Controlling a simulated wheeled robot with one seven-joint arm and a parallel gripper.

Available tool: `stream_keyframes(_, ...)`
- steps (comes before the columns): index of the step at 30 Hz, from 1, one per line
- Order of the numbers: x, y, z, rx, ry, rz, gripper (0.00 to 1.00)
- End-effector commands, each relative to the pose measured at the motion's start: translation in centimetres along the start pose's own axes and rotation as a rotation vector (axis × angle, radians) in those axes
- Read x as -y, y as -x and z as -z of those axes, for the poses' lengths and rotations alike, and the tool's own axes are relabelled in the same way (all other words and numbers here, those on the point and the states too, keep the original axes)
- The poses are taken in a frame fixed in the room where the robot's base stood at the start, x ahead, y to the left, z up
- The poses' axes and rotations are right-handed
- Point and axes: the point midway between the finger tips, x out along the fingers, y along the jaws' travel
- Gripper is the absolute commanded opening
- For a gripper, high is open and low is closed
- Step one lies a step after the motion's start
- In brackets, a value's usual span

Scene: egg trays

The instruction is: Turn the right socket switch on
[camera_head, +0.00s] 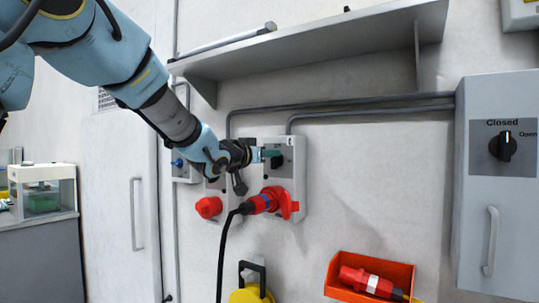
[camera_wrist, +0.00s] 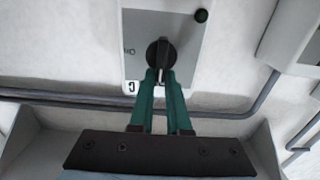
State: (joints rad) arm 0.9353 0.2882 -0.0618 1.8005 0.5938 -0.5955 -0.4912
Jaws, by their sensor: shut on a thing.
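The right socket (camera_head: 299,175) is a grey wall box with a black rotary switch on its upper part. In the wrist view the switch knob (camera_wrist: 153,52) is round and black on a grey plate (camera_wrist: 192,60). Its grip bar stands upright in the picture, with a pale mark near its lower end. My gripper (camera_head: 268,154) reaches it from the left. In the wrist view the teal fingers of my gripper (camera_wrist: 161,78) are shut on the knob's bar. A red plug (camera_head: 265,201) with a black cable sits in the socket's lower part.
The left socket with a red cap (camera_head: 209,207) stands just left. A shelf (camera_head: 330,50) and conduits (camera_head: 370,111) run above. A grey cabinet (camera_head: 503,200) is at right. An orange bin (camera_head: 345,263) with a red connector is below right.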

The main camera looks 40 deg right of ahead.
Motion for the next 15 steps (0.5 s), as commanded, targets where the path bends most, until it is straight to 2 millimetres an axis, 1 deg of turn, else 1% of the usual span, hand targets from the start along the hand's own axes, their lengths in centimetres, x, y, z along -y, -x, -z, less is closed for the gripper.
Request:
stream_keyframes(10,0.01,0.01,-0.06,0.0,-0.007,0.0,0.0)
stream_keyframes(15,-0.07,0.01,-0.23,0.0,-0.051,0.001,0.0)
